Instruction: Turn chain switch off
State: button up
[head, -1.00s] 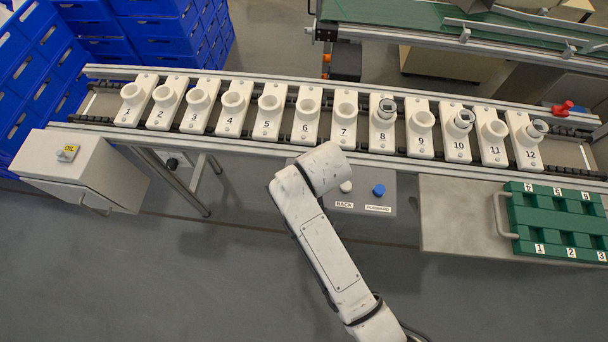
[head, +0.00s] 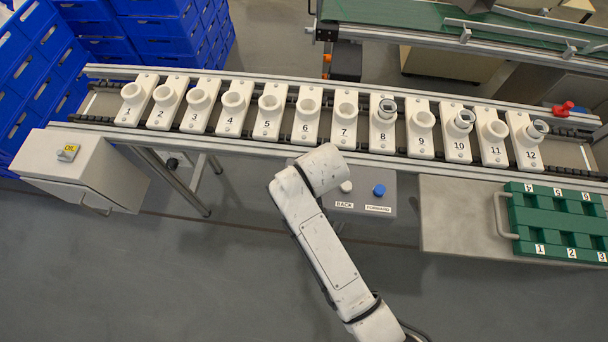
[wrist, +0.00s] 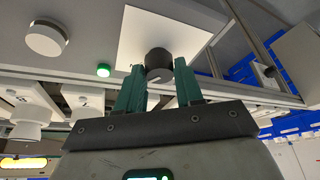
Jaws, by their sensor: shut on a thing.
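The switch (wrist: 159,62) is a dark grey round knob on a white square plate (wrist: 190,25) in the wrist view. My gripper (wrist: 160,80) has its two green fingers closed on either side of the knob. A small green lamp (wrist: 103,70) glows left of the knob. In the head view my arm's white links cover the knob and the gripper, so the knob's turn angle cannot be told there. The chain conveyor (head: 92,102) carries a row of numbered white sockets; sockets 8, 10 and 12 hold bulbs.
A grey control box with a white BACK button (head: 346,187) and a blue FORWARD button (head: 379,190) stands right of my arm. A green tray (head: 560,238) lies on the right table. Blue crates (head: 160,30) stand behind.

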jog(key=shift+r+n+p, duration=0.1)
jog(key=shift+n+p, duration=0.3)
jog(key=shift+c, duration=0.2)
jog(key=shift+n+y+p, duration=0.3)
jog(key=shift+n+p, duration=0.15)
jog(key=shift+n, duration=0.25)
jog(key=n+p, duration=0.1)
jog(key=n, duration=0.1)
jog(key=n+g+y, duration=0.1)
jog(key=n, duration=0.1)
jog(key=shift+w+d+g+p, duration=0.1)
jog(key=shift+w+g+p, duration=0.05)
jog(key=shift+g+p, duration=0.2)
jog(key=n+g, duration=0.1)
jog(key=n, duration=0.3)
jog(key=shift+w+y, duration=0.1)
jog(key=shift+y, duration=0.3)
jog(key=shift+n+g+b, duration=0.4)
jog(key=shift+n+g, duration=0.45)
jog(key=shift+n, duration=0.95)
jog(key=o, duration=1)
